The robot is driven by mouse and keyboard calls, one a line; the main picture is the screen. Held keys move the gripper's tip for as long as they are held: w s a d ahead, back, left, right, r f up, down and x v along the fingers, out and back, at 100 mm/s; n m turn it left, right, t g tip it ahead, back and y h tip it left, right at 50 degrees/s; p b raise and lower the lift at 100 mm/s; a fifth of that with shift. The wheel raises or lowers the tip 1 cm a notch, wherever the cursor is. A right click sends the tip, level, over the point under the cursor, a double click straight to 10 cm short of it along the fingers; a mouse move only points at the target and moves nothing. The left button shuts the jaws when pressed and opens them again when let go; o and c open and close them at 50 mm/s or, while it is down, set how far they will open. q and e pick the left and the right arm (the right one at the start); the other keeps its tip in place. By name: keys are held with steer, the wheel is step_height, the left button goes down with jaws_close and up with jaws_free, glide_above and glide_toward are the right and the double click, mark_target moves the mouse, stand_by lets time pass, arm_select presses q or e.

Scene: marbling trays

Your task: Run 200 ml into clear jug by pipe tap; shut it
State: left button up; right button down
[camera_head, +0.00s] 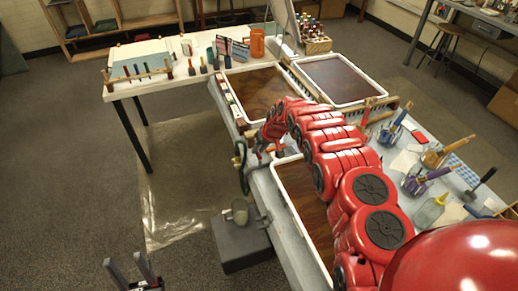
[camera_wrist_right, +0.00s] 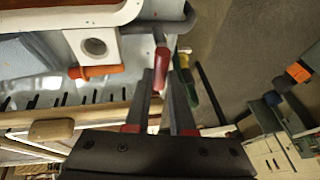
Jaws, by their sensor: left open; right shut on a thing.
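The jug (camera_head: 239,211), greyish and see-through, stands upright on a dark grey block (camera_head: 243,250) beside the trough. Its water level is too small to tell. My right gripper (camera_head: 268,148) is at the tray's left edge, above and right of the jug. In the right wrist view, my right gripper (camera_wrist_right: 163,78) is shut on a red tap handle (camera_wrist_right: 161,62) by the end of a grey pipe (camera_wrist_right: 165,18). The tap's body and outlet are mostly hidden in the head view. My left gripper (camera_head: 134,268) is open and empty, low at the left.
A green hose (camera_head: 240,166) hangs beside the trough. In the wrist view, a yellow and green handle (camera_wrist_right: 187,80) is close to the right finger. White-rimmed trays (camera_head: 340,80) with brown liquid lie behind. An orange jug (camera_head: 257,42) stands on the back table.

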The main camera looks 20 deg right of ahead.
stand_by(0.5)
steer(key=shift+n+y, duration=0.3)
steer(key=shift+n, duration=0.3)
steer(key=shift+w+a+f+n+g+b, duration=0.1)
steer(key=shift+a+f+n+g+b, duration=0.15)
steer(key=shift+n+b, duration=0.35)
steer(key=n+b, duration=0.1)
steer(key=b, duration=0.4)
steer(key=n+g+y+b, duration=0.1)
steer(key=b, duration=0.4)
steer(key=shift+a+f+n+b, duration=0.1)
steer(key=shift+a+n+b, duration=0.2)
steer(key=shift+r, duration=0.4)
steer(key=c, duration=0.8)
jaws_free()
steer(key=shift+a, duration=0.1)
steer(key=shift+o, duration=0.2)
